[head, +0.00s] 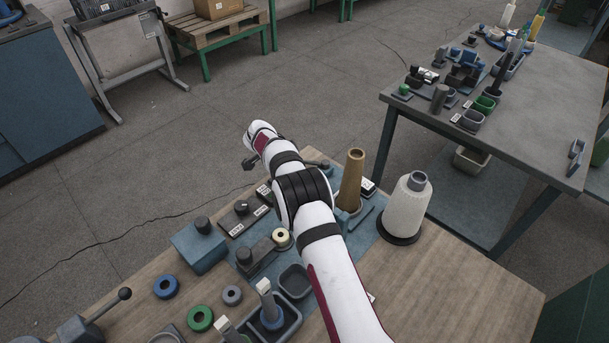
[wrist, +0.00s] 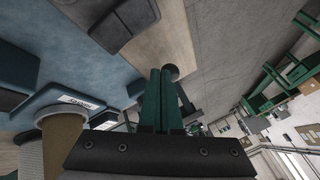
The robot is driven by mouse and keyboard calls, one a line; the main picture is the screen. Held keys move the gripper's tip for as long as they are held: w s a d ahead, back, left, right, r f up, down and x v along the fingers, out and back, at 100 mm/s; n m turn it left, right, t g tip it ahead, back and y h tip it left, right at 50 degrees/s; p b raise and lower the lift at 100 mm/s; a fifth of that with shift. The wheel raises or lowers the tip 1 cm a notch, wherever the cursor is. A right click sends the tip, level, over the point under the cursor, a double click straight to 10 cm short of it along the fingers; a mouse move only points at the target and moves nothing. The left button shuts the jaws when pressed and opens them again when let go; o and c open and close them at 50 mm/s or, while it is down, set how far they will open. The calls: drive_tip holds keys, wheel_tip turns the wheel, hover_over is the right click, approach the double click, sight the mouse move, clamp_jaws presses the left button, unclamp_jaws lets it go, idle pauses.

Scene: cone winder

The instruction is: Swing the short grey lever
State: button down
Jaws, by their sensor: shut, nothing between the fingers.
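My gripper (wrist: 160,75) shows in the wrist view with its two green fingers together and nothing between them. A dark round knob (wrist: 173,71) shows right at the fingertips, partly hidden by them; whether they touch it I cannot tell. In the head view my gripper (head: 250,163) is a dark shape at the far end of my white arm, beyond the table's back edge in the picture. A dark lever end (head: 318,163) shows just right of my arm, its base hidden. Another lever with a ball knob (head: 124,293) stands at the lower left. Which is the short grey lever is unclear.
A tan cone (head: 352,180) and a white yarn cone (head: 408,208) stand right of my arm. A blue box (head: 198,248), rings and grey trays (head: 294,281) lie left of it. Bare wood (head: 470,290) is free at the lower right.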

drive_tip(key=shift+w, duration=0.25)
idle(0.5)
